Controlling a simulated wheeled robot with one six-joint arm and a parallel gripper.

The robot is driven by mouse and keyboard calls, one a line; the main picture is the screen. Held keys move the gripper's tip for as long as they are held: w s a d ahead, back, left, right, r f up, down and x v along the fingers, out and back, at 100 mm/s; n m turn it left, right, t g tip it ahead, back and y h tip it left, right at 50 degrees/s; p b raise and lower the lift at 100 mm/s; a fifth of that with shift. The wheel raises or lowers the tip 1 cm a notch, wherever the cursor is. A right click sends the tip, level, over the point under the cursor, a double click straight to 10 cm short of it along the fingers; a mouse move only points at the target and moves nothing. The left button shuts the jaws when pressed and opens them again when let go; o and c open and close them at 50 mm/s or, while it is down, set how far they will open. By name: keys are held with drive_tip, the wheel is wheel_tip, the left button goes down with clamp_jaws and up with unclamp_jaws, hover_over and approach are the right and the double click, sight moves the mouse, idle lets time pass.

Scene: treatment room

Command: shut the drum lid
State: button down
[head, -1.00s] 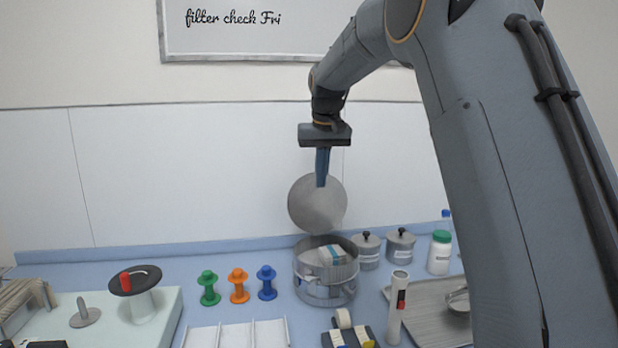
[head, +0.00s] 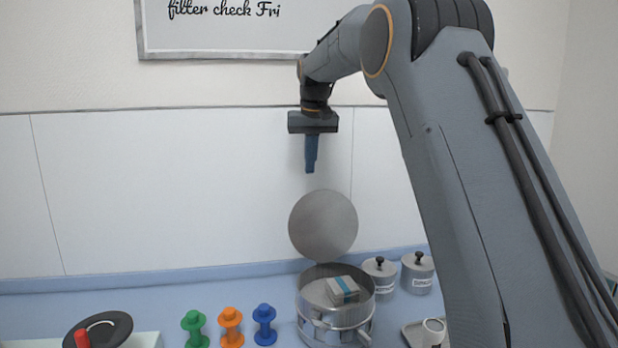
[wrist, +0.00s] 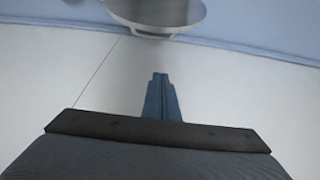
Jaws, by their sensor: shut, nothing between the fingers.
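The metal drum (head: 338,322) stands on the blue bench, open at the top, with a pale pack with a blue stripe (head: 343,290) inside. Its round grey lid (head: 323,225) stands up at the back of the rim, near vertical. My gripper (head: 310,170) is shut and empty, pointing down just above the lid's top edge with a small gap in the picture. In the wrist view, my shut fingers (wrist: 160,78) are below the lid (wrist: 158,12) in the picture, apart from it. The lid's far side is hidden in the head view.
Two lidded grey pots (head: 417,272) stand right of the drum. Green (head: 195,328), orange (head: 231,327) and blue (head: 265,325) spools stand to its left. A black disc with a red grip (head: 97,332) is at the lower left. The wall is close behind.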

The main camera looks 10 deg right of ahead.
sight(313, 193)
drive_tip(key=p+x, duration=0.1)
drive_tip(key=x, duration=0.3)
drive_tip(key=p+x, duration=0.1)
drive_tip(key=x, duration=0.4)
drive_tip(key=shift+s+d+p, duration=0.15)
drive_tip(key=shift+d+p, duration=0.05)
drive_tip(key=shift+p, duration=0.2)
drive_tip(key=shift+s+a+p, duration=0.1)
drive_tip(key=shift+s+p, duration=0.8)
drive_tip(key=shift+s, duration=1.05)
